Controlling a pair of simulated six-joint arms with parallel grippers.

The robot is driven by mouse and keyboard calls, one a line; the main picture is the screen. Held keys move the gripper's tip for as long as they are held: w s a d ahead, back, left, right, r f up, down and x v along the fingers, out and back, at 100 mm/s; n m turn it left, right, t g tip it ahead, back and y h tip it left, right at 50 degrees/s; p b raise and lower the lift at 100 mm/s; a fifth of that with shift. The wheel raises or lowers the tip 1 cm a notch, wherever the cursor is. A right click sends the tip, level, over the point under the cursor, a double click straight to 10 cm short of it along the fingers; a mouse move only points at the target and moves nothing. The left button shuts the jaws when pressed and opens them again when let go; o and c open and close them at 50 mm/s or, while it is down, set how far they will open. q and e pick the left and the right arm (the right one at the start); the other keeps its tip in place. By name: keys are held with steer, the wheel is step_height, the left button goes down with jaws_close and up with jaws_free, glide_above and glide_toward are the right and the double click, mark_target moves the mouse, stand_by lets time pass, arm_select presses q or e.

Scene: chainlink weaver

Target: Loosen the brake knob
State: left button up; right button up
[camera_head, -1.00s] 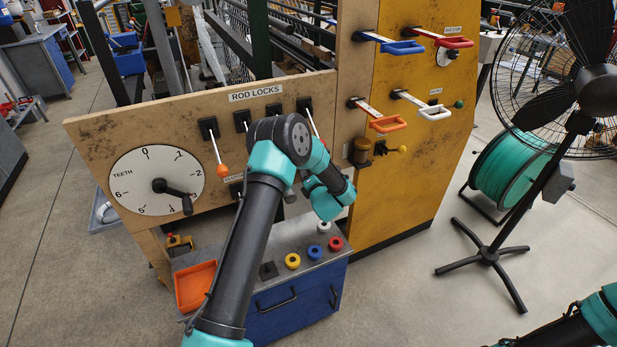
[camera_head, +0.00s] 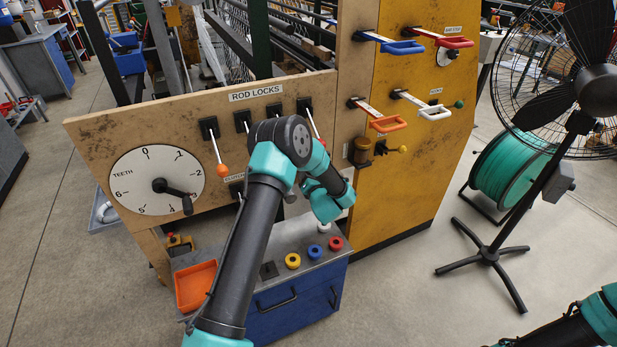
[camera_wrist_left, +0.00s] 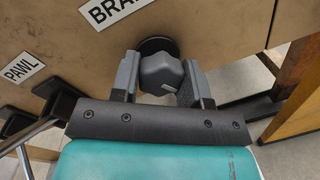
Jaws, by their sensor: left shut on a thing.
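The brake knob (camera_wrist_left: 161,74) is a grey lobed knob on a dark round base, mounted on the tan panel (camera_wrist_left: 215,25) beside a white label (camera_wrist_left: 112,8) whose visible letters read "BRA". My left gripper (camera_wrist_left: 160,85) has a finger on each side of the knob and is shut on it in the left wrist view. In the head view my left arm (camera_head: 245,250) reaches up across the panel, and its own wrist and links hide the gripper and the knob. My right arm (camera_head: 560,335) shows only at the lower right corner; its gripper is out of view.
A PAWL label (camera_wrist_left: 24,67) and dark brackets lie left of the knob in the wrist view. The head view shows a teeth dial (camera_head: 130,190), rod lock levers, coloured handles (camera_head: 405,47), a blue cabinet (camera_head: 290,308) with an orange tray (camera_head: 196,287), and a fan (camera_head: 600,92).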

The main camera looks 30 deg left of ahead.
arm_select(q)
steer(key=shift+f, duration=0.1)
steer(key=o, duration=0.9)
steer(key=v, duration=1.7)
steer(key=shift+d, duration=0.25)
steer(key=shift+s, duration=0.15)
